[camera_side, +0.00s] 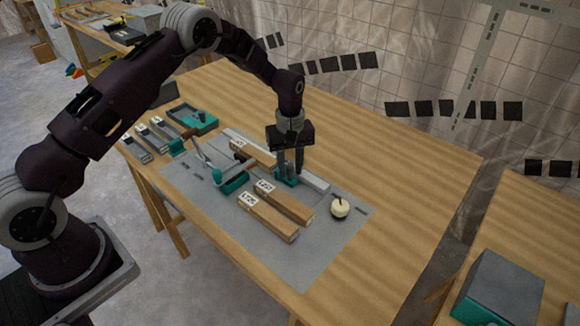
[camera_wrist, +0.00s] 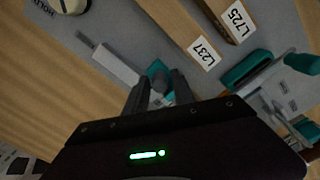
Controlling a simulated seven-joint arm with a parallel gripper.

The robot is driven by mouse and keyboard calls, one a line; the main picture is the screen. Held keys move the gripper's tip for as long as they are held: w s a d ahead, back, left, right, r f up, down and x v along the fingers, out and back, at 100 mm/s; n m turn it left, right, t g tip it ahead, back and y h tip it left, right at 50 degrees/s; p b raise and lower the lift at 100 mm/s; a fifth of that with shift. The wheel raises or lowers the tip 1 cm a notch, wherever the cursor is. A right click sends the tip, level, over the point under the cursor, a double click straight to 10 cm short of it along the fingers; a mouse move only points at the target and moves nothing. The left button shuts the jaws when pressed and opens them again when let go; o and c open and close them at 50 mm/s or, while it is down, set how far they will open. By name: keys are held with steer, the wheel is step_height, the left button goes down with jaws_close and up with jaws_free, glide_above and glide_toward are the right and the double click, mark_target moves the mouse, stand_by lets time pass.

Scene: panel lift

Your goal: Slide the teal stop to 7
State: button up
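The teal stop (camera_side: 287,181) sits on a pale grey rail (camera_side: 315,182) at the far side of the grey mat. In the wrist view, the stop (camera_wrist: 156,69) shows at and between my fingertips, partly hidden by them. My gripper (camera_side: 290,172) points down over the stop, with its two fingers apart. In the wrist view, my gripper (camera_wrist: 160,83) has one finger on each side of the stop. I see no clear contact of both fingers with it. Scale marks and the number 7 are not readable.
Labelled wooden bars, L725 (camera_wrist: 238,20) and L237 (camera_wrist: 202,55), lie beside the rail. A teal-based lever clamp (camera_side: 232,180) stands to the left. A cream round knob (camera_side: 340,207) sits at the mat's right. The table's right side is clear.

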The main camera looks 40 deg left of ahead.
mark_target(290, 167)
step_height(290, 167, up, 7)
stand_by(0.3)
steer(key=s+d+r+m+t, duration=0.1)
steer(key=s+r+m+t, duration=0.15)
steer(key=s+r, duration=0.7)
steer(key=s+d+r+m+t, duration=0.1)
steer(key=s+r+m, duration=0.35)
steer(key=r, duration=0.75)
steer(key=s+m+t, duration=0.2)
steer(key=s+m, duration=0.2)
steer(key=s, duration=1.7)
steer(key=shift+s+d+r, duration=0.15)
steer(key=shift+d+r, duration=0.1)
steer(key=shift+r, duration=0.15)
steer(key=shift+o, duration=0.2)
